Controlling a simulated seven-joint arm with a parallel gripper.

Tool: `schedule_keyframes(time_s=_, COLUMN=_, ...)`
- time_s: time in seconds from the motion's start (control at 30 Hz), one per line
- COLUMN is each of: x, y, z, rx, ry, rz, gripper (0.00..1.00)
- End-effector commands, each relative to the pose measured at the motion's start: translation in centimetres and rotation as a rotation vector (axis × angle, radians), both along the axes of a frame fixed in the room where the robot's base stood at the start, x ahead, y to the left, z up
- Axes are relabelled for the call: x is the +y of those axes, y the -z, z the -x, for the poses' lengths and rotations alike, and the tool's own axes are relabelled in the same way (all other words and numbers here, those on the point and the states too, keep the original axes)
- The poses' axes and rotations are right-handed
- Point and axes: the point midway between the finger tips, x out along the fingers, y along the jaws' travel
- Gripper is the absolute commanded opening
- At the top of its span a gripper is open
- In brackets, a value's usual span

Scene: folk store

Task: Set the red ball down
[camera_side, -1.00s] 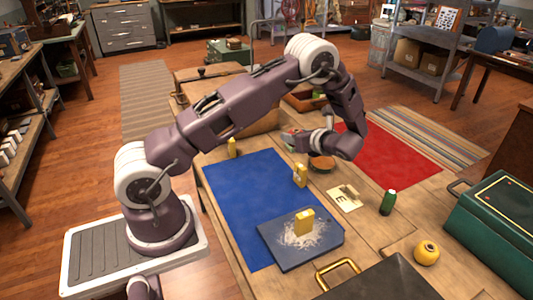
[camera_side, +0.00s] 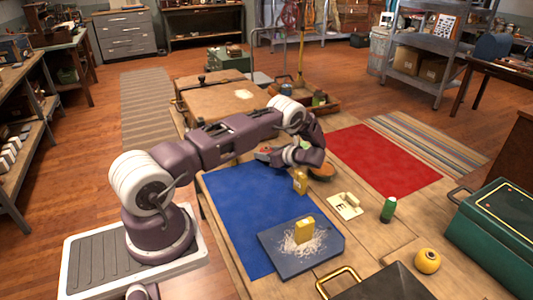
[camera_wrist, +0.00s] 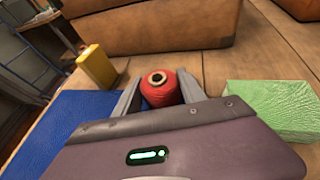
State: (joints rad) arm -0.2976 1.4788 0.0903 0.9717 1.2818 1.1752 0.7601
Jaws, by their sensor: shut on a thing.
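The red ball (camera_wrist: 162,90) looks like a round spool with a pale ring and dark hole on top. In the wrist view it sits between the two grey fingers of my gripper (camera_wrist: 160,98), which is shut on it. In the side view my gripper (camera_side: 266,155) is low over the table, near the back edge of the blue mat (camera_side: 235,190). The ball is too small or hidden to make out there. I cannot tell whether it touches the table.
A yellow block (camera_wrist: 97,66) stands to the left in the wrist view, and a green block (camera_wrist: 272,108) lies close on the right. A brown box (camera_wrist: 150,27) stands beyond. A red mat (camera_side: 385,158) is largely clear.

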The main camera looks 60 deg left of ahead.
Motion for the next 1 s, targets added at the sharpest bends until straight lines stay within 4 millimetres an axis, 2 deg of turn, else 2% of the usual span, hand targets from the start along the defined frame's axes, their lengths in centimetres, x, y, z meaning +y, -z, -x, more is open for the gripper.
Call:
schedule_keyframes(time_s=0.2, x=0.0, y=0.1, z=0.0, rx=0.000, ry=0.001, rz=0.000, gripper=0.10)
schedule_keyframes(time_s=0.23, x=0.0, y=0.2, z=0.0, rx=0.000, ry=0.001, rz=0.000, gripper=0.50)
schedule_keyframes(time_s=0.33, x=0.0, y=0.1, z=0.0, rx=0.000, ry=0.001, rz=0.000, gripper=0.69)
schedule_keyframes(time_s=0.67, x=0.0, y=-0.2, z=0.0, rx=-0.001, ry=0.001, rz=0.000, gripper=0.70)
schedule_keyframes(time_s=0.77, x=-1.5, y=-0.7, z=-0.6, rx=-0.002, ry=0.006, rz=0.000, gripper=0.70)
schedule_keyframes(time_s=1.0, x=-7.3, y=-3.3, z=-2.1, rx=-0.003, ry=0.006, rz=0.000, gripper=0.70)
